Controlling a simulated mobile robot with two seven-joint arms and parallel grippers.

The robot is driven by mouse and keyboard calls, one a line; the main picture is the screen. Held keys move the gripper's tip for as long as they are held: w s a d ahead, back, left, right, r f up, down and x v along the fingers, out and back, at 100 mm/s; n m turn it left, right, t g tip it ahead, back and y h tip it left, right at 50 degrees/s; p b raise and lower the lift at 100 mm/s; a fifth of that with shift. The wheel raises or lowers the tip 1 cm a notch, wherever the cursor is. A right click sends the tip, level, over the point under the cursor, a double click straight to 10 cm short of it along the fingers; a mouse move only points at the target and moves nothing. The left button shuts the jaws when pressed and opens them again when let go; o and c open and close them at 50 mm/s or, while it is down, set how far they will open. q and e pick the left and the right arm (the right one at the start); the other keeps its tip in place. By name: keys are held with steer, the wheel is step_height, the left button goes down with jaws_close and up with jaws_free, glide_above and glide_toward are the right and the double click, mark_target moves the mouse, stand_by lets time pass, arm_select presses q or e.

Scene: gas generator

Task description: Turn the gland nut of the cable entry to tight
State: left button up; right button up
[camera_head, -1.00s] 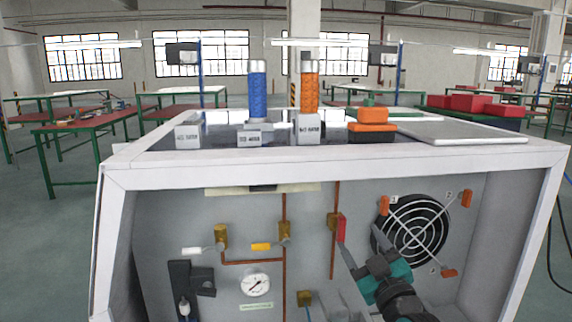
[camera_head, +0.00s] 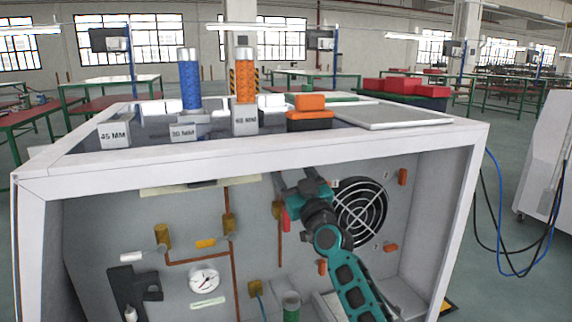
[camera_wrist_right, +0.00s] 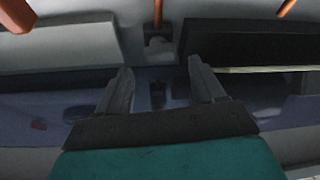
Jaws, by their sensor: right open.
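I cannot pick out the gland nut of the cable entry for sure. In the head view a brass fitting (camera_head: 255,287) with a thin blue line sits low on the cabinet's back panel; I cannot tell if it is the cable entry. My right gripper (camera_head: 279,185) is inside the cabinet, close to the red valve handle (camera_head: 286,219), its fingertips partly hidden. In the right wrist view my right gripper (camera_wrist_right: 160,88) is open, with two dark fingers apart and nothing held. A small dark part (camera_wrist_right: 158,95) shows blurred between them. My left gripper is not in view.
The white cabinet frame (camera_head: 260,160) surrounds the opening. Inside are a fan grille (camera_head: 360,212), a pressure gauge (camera_head: 204,280), copper pipes and a yellow handle (camera_head: 206,243). Blue (camera_head: 190,82) and orange (camera_head: 245,78) cylinders stand on top. A green cylinder (camera_head: 291,305) is low in front.

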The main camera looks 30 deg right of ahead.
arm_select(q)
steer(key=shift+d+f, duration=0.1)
arm_select(e)
steer(key=shift+x, duration=1.8)
